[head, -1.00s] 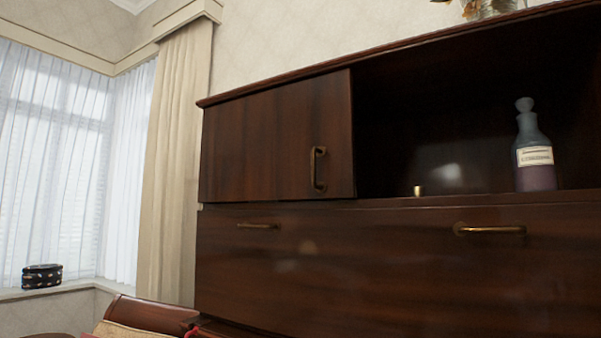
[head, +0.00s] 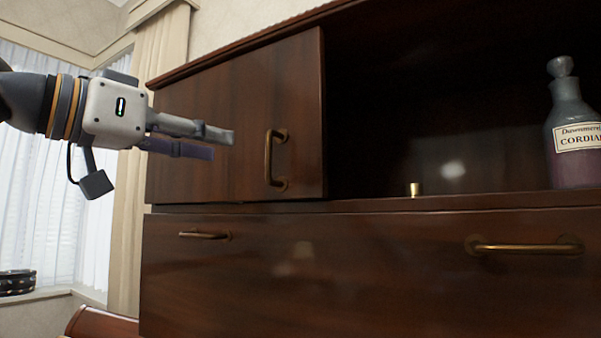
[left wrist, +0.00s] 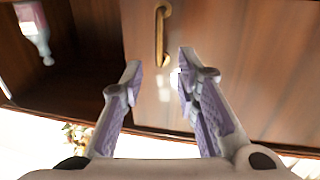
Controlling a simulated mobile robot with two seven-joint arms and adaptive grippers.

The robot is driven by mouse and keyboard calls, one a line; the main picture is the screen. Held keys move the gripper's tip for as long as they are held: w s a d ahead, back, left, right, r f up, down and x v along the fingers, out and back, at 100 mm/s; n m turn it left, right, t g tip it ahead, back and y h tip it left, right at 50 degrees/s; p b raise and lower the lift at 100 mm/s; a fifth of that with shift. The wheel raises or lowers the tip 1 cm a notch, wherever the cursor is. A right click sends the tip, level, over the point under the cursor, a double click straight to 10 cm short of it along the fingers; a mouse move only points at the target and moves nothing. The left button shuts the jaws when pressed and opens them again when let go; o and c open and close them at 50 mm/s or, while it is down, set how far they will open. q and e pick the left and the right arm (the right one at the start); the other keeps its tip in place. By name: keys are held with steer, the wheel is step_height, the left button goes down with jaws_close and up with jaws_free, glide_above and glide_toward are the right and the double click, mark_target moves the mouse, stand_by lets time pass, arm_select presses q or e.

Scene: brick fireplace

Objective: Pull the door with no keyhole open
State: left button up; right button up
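The dark wooden door (head: 245,110) at the upper left of the cabinet shows no keyhole. It looks shut. Its upright brass handle (head: 275,158) is near its right edge. My left gripper (head: 224,145) comes in from the left, in front of the door and left of the handle in the head view. In the left wrist view the handle (left wrist: 161,38) is beyond the fingertips, near the gap between them. The left fingers (left wrist: 158,65) are apart with nothing between them. My right gripper is not in view.
Right of the door is an open compartment with a labelled cordial bottle (head: 575,130) and a small brass piece (head: 415,189). Below run a wide panel's brass handles, left (head: 205,235) and right (head: 525,246). A curtain (head: 160,75) and window are at left.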

arm_select(q)
glide_above(268, 183)
steer(key=shift+r, duration=0.3)
jaws_close()
